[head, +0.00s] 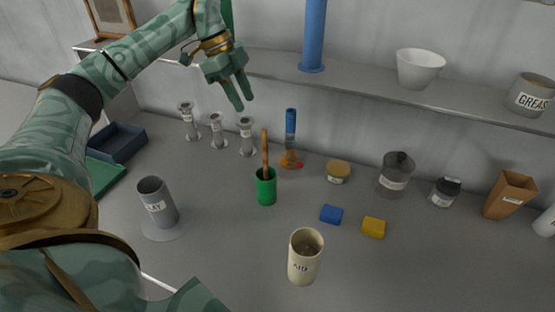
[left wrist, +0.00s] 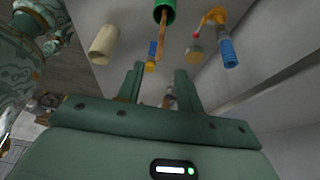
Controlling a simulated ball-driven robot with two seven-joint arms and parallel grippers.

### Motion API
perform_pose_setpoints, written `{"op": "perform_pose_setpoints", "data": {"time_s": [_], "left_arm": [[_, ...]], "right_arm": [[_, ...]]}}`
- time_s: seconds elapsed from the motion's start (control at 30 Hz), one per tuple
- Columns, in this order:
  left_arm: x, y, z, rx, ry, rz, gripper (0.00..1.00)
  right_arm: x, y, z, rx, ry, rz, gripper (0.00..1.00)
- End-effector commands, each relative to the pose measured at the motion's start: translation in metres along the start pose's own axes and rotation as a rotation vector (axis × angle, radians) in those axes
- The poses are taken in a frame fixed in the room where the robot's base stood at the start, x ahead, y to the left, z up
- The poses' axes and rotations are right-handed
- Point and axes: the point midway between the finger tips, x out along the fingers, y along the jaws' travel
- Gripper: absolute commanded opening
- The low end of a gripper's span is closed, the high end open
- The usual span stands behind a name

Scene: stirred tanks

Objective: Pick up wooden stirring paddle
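The wooden stirring paddle (head: 265,148) is a thin brown stick standing upright in a green cup (head: 266,188) on the grey bench. In the left wrist view the paddle (left wrist: 162,42) sticks out of the green cup (left wrist: 165,13), beyond my fingers. My left gripper (head: 240,92) is open and empty. It hangs above and behind the paddle, near the shelf edge, apart from it. In the left wrist view its two fingers (left wrist: 159,88) stand well apart with nothing held between them. My right gripper is not in view.
A blue-handled brush (head: 290,125) stands behind the cup, and several grey metal stands (head: 246,138) are to its left. A grey pot (head: 158,205) and a cream pot (head: 305,257) stand nearer. A shelf (head: 375,88) with a white bowl (head: 418,70) runs along the wall.

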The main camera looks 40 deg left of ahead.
Motion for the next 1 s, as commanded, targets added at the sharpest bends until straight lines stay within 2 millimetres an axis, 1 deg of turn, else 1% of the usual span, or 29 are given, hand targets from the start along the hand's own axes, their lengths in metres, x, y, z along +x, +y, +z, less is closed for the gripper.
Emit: {"op": "perform_pose_setpoints", "data": {"time_s": [0.03,0.1,0.2,0.3,0.4,0.57,0.63,0.8,0.9,1.0], "left_arm": [[0.017,0.001,0.001,0.003,-0.001,0.008,0.36],[0.036,0.001,0.001,0.005,0.000,0.008,0.36],[0.060,0.001,0.001,0.006,0.000,0.008,0.36],[0.079,0.001,-0.001,0.007,0.002,0.006,0.36],[0.090,0.001,-0.001,0.008,0.002,0.004,0.36],[0.099,0.001,-0.002,0.008,0.002,0.003,0.36],[0.106,0.000,-0.003,0.008,0.003,0.004,0.36],[0.135,0.000,-0.006,0.008,0.003,0.006,0.36],[0.146,0.000,-0.005,0.008,0.003,0.004,0.36],[0.148,-0.001,-0.006,0.008,0.002,0.003,0.36]], "right_arm": [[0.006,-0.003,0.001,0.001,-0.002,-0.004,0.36],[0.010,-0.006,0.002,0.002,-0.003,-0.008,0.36],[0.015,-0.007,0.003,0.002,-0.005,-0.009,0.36],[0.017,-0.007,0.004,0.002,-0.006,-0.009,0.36],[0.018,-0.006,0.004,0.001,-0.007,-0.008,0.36],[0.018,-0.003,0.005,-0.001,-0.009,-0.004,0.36],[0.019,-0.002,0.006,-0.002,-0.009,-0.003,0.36],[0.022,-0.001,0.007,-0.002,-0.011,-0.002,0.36],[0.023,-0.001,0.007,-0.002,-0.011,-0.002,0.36],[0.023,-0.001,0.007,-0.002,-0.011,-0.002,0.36]]}}
